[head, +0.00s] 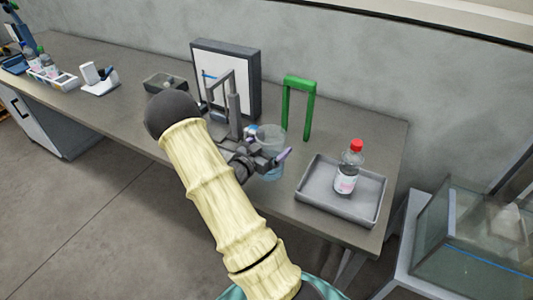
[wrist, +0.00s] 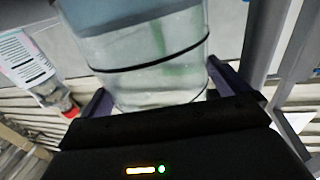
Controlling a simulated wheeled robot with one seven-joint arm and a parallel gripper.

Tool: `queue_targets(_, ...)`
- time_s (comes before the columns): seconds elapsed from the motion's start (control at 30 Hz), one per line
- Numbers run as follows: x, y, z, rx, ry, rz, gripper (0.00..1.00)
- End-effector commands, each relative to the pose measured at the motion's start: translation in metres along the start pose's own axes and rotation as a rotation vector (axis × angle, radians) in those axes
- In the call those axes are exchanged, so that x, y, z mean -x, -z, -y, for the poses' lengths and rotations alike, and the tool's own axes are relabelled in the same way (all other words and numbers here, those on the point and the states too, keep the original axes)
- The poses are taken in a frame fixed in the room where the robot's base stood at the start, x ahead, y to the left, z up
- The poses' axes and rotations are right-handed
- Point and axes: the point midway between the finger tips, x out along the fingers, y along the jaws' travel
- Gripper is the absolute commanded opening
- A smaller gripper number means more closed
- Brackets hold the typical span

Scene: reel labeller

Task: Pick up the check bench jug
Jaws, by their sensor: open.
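The jug, a clear vessel with dark bands (wrist: 150,60), fills the upper middle of the wrist view; its top looks bluish there. In the head view the jug (head: 271,134) stands on the bench, partly hidden behind my gripper (head: 268,160). My gripper is open, with its purple fingers on either side of the jug in the wrist view (wrist: 160,92). I cannot tell whether either finger touches it. The jug looks upright in the head view.
A grey tray (head: 322,203) holding a red-capped bottle (head: 347,172) sits to the right. A green arch (head: 286,108) and a dark-framed panel (head: 252,75) stand behind. A small grey box (head: 166,83) lies left. A glass tank (head: 470,240) stands off the bench's right end.

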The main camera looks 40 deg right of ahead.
Motion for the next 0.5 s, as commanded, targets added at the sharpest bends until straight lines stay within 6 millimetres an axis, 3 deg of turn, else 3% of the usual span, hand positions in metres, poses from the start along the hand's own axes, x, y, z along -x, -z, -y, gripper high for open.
queue_targets(0.1,0.0002,0.0001,0.0001,0.000,0.000,0.000,0.96)
queue_targets(0.3,0.0001,0.0001,0.0001,0.000,0.000,0.000,0.57)
queue_targets(0.5,-0.0002,0.0012,0.0000,-0.001,0.000,-0.002,0.54)
